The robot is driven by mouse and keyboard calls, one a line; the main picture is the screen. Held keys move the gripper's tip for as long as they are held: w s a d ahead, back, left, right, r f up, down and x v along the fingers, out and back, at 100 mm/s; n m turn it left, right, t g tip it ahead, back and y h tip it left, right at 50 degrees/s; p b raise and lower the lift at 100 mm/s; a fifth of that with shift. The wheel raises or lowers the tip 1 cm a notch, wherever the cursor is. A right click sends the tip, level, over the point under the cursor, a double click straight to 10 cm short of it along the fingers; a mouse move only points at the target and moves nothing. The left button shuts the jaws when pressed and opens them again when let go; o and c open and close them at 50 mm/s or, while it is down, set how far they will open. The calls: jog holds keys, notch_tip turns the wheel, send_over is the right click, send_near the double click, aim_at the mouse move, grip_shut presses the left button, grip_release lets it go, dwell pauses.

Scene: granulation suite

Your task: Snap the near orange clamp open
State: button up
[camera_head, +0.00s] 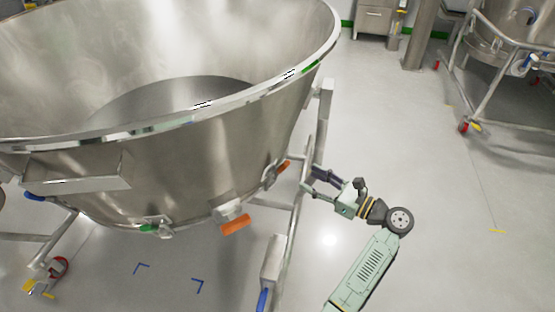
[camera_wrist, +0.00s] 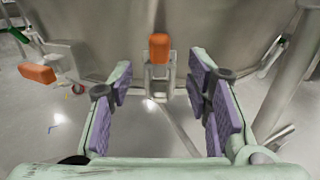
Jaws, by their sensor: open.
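The steel bowl (camera_head: 190,165) carries two orange clamp handles on its lower rim. One orange clamp (camera_head: 284,166) is on the right side of the rim, partly edge-on. In the wrist view this orange clamp (camera_wrist: 159,47) is upright on a steel latch bracket, centred ahead of my fingers. The other orange clamp (camera_head: 235,226) sticks out from a steel fitting lower at the front; it also shows at the left of the wrist view (camera_wrist: 37,73). My gripper (camera_head: 311,180) is open and empty, just right of the right-side clamp. Its purple pads (camera_wrist: 160,85) are wide apart; I see no contact.
A steel frame post (camera_head: 293,215) stands below and close to my gripper, and a pale post (camera_wrist: 288,85) shows at the right of the wrist view. A blue-handled caster leg (camera_head: 270,270) is lower down. The floor (camera_head: 400,140) to the right is clear.

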aim_at(284, 166)
jog(key=x, duration=1)
jog(key=shift+w+a+p, duration=0.1)
jog(key=shift+p, duration=0.25)
jog(key=shift+c, duration=0.2)
grip_shut()
